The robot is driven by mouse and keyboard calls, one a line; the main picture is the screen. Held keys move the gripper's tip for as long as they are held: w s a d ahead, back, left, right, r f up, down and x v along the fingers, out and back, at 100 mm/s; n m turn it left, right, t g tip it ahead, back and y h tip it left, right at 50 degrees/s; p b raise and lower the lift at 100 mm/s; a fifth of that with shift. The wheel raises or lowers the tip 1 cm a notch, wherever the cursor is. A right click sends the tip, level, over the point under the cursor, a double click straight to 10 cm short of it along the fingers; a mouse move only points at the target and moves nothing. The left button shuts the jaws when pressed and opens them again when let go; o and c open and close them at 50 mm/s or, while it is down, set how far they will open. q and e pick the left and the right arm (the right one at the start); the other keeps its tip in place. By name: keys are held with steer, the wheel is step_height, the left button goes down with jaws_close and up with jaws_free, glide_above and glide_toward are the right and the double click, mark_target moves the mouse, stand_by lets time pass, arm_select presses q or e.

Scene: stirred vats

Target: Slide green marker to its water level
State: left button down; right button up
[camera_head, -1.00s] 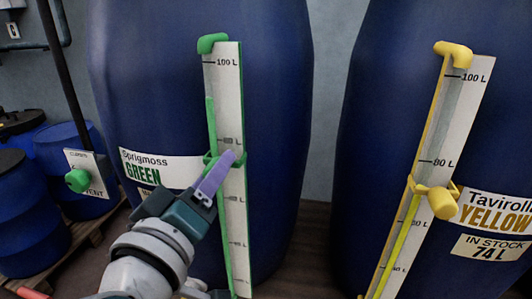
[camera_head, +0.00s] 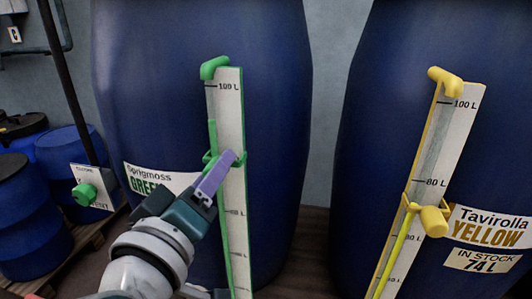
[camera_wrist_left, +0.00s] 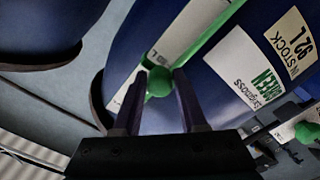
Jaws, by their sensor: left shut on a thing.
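The green marker (camera_head: 241,158) is a slider clipped around the green gauge strip (camera_head: 229,115) on the blue Sprigmoss vat (camera_head: 270,100). It sits near where the 80 L mark would be, which it and my gripper hide. The green level column (camera_head: 212,130) beside the scale ends above the marker, between it and 100 L. My left gripper (camera_head: 228,160) is shut on the marker's knob. In the left wrist view the round green knob (camera_wrist_left: 159,80) lies between the two dark fingers. My right gripper is not in view.
The Tavirolla vat (camera_head: 420,90) stands at the right with its yellow marker (camera_head: 432,220). A green knob on a small white plate (camera_head: 100,190) is at the left, near smaller blue drums (camera_head: 25,215). The vat label (camera_wrist_left: 288,42) reads in stock 92 L.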

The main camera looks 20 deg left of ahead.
arm_select(q)
step_height(320, 180, up, 6)
steer(key=p, duration=0.4)
steer(key=shift+f, duration=0.1)
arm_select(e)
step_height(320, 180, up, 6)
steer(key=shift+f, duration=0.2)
arm_select(q)
steer(key=c, duration=0.6)
jaws_free()
steer(key=s+b, duration=0.1)
steer(key=s, duration=0.9)
steer(key=shift+d+b, duration=0.2)
steer(key=shift+b, duration=0.15)
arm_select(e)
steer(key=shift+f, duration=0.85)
arm_select(q)
steer(key=shift+f, duration=0.1)
